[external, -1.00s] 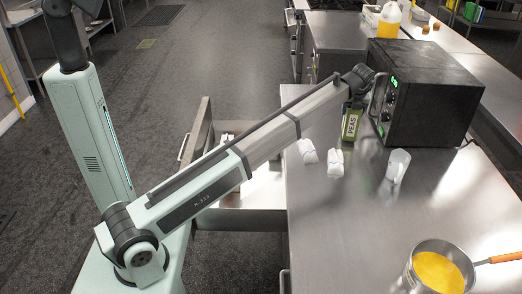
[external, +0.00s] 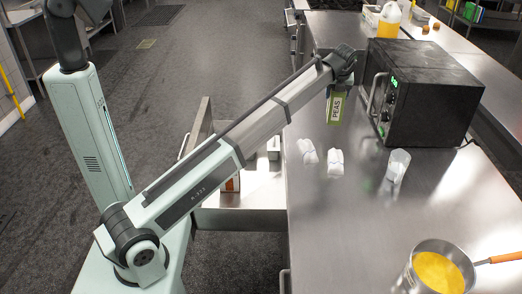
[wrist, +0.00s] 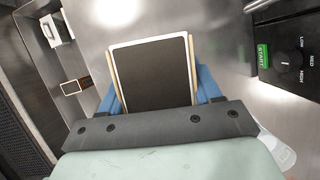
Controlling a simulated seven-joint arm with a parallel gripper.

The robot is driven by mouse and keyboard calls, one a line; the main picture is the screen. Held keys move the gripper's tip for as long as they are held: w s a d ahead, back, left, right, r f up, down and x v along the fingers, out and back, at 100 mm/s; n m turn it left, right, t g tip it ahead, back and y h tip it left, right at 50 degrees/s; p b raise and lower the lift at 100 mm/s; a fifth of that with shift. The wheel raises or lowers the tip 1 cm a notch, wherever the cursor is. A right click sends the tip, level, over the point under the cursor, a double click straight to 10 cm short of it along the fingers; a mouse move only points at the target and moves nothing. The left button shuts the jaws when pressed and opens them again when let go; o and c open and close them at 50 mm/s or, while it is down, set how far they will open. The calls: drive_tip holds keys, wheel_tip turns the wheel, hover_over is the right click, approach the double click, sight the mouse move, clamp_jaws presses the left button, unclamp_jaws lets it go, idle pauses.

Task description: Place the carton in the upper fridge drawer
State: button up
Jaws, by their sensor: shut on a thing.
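The carton is a green box labelled PEAS (external: 336,109). It hangs roughly upright below my gripper (external: 339,84), above the steel counter and left of the black oven. In the wrist view, its dark, pale-edged end (wrist: 152,76) sits between the blue fingers of my gripper (wrist: 155,92), which are shut on it. The open drawer (external: 239,221) juts out from the counter's left side, below and left of the carton. My arm hides part of the drawer.
The black oven (external: 424,92) stands to the right of the carton. Two white wrapped bundles (external: 308,151) and a clear cup (external: 398,164) are on the counter. A pot of yellow liquid (external: 437,270) stands at the front right. The counter's left edge borders the drawer.

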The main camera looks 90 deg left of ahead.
drive_tip(key=s+d+f+n, duration=0.1)
drive_tip(key=s+f, duration=0.2)
drive_tip(key=s, duration=0.7)
drive_tip(key=s+f+n+g, duration=0.1)
drive_tip(key=s+f, duration=0.2)
drive_tip(key=s, duration=0.8)
drive_tip(key=s+d+f+n, duration=0.1)
drive_tip(key=s+f, duration=0.2)
drive_tip(key=s, duration=0.7)
drive_tip(key=s+d+f+n+g+h, duration=0.1)
drive_tip(key=d+f+n, duration=0.3)
drive_tip(key=f, duration=0.6)
drive_tip(key=s+d+f+n+g+h, duration=0.1)
drive_tip(key=s+d+f+n+h, duration=0.1)
drive_tip(key=f+n, duration=0.5)
drive_tip(key=s+d+f+n+g+h, duration=0.1)
drive_tip(key=d+f+n, duration=0.4)
drive_tip(key=f, duration=0.9)
drive_tip(key=shift+s+d+f+g+h, duration=0.25)
drive_tip(key=shift+s+d+g, duration=0.35)
drive_tip(key=shift+s, duration=0.35)
drive_tip(key=o, duration=1.5)
drive_tip(key=shift+f, duration=0.1)
